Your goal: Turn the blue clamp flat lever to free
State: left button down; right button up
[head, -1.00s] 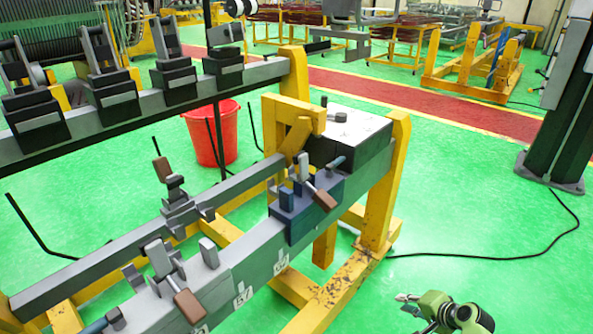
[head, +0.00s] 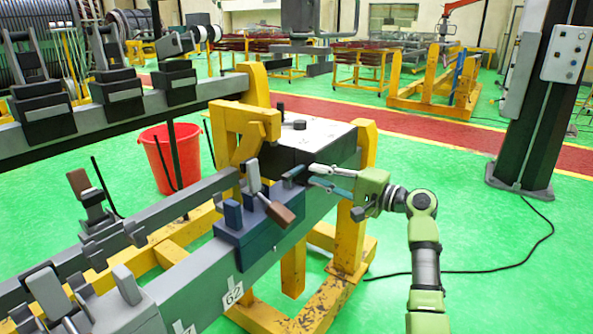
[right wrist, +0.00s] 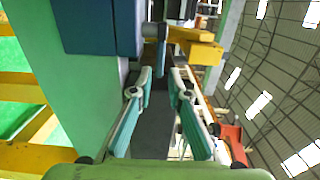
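In the right wrist view, the clamp block (right wrist: 100,25) is at upper left and the lever (right wrist: 162,48) points down toward the fingers. My right gripper (head: 313,176) is open, with teal fingers just to the right of the flat lever. In the right wrist view, the gripper's gap (right wrist: 161,75) lines up with the lever's end; contact cannot be told. My left gripper is out of view.
The grey beam (head: 190,285) carries more clamps at lower left. A red bucket (head: 172,158) stands on the open green floor.

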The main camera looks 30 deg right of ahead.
aim_at(301, 170)
jog(key=x, duration=0.6)
jog(key=shift+w+a, duration=0.15)
jog(key=shift+w, duration=0.2)
grip_shut()
